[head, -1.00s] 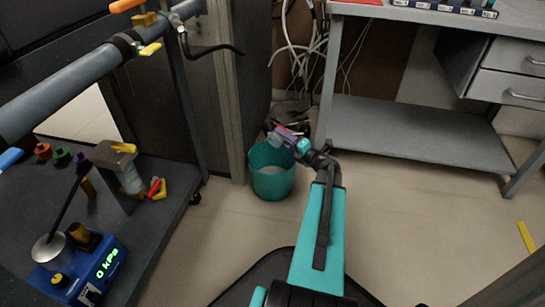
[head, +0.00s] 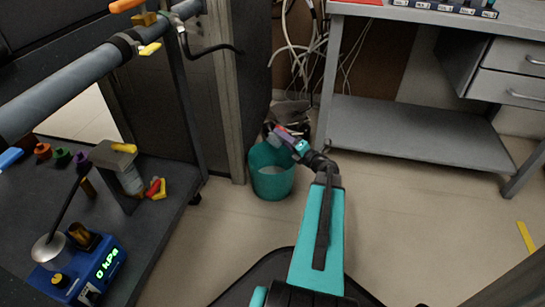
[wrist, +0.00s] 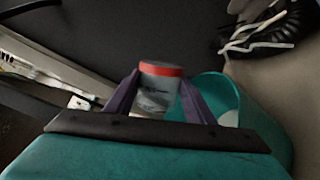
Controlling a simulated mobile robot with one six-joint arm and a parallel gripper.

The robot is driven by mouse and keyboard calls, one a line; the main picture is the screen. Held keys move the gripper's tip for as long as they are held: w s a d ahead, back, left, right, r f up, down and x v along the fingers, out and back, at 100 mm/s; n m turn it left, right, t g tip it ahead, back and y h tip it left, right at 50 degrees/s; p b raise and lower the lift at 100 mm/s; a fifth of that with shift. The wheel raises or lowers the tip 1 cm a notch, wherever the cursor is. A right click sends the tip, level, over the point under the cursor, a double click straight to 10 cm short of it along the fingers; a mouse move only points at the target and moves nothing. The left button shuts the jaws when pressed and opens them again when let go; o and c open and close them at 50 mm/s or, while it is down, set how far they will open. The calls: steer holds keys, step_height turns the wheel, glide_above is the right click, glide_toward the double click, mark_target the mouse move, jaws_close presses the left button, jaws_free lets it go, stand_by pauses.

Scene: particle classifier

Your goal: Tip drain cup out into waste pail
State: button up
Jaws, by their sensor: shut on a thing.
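My gripper (head: 277,133) is over the back rim of the teal waste pail (head: 271,184). In the wrist view, the gripper's purple fingers (wrist: 158,98) are shut on the drain cup (wrist: 155,92), a pale, see-through cup with a red band at its end. The cup is small and hard to make out in the head view, so its exact tilt and contents cannot be told. The pail's open rim (wrist: 236,92) shows just right of the cup in the wrist view. Something pale lies inside the pail.
A dark cart (head: 150,215) with a blue gauge box (head: 85,270) stands at left. A grey bench (head: 415,130) stands at right. Loose white cables (head: 300,50) hang behind the pail. The floor right of my arm is mostly clear.

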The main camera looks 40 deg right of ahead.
steer(key=shift+s+a+r+n, duration=0.1)
steer(key=shift+a+n, duration=0.2)
steer(key=shift+n, duration=0.3)
steer(key=shift+w+a+r+n, duration=0.1)
steer(key=shift+a+n, duration=0.15)
steer(key=shift+n, duration=0.35)
steer(key=shift+s+a+r+n, duration=0.1)
steer(key=shift+a+n, duration=0.2)
steer(key=shift+n, duration=0.3)
stand_by(1.2)
stand_by(0.8)
steer(key=shift+d+f+m, duration=0.1)
steer(key=shift+d+m, duration=0.35)
steer(key=shift+m, duration=0.45)
steer(key=shift+d+f+m, duration=0.1)
steer(key=shift+d+m, duration=0.3)
steer(key=shift+m, duration=0.5)
steer(key=shift+d+f+m, duration=0.1)
steer(key=shift+d+m, duration=0.05)
steer(key=shift+m, duration=0.15)
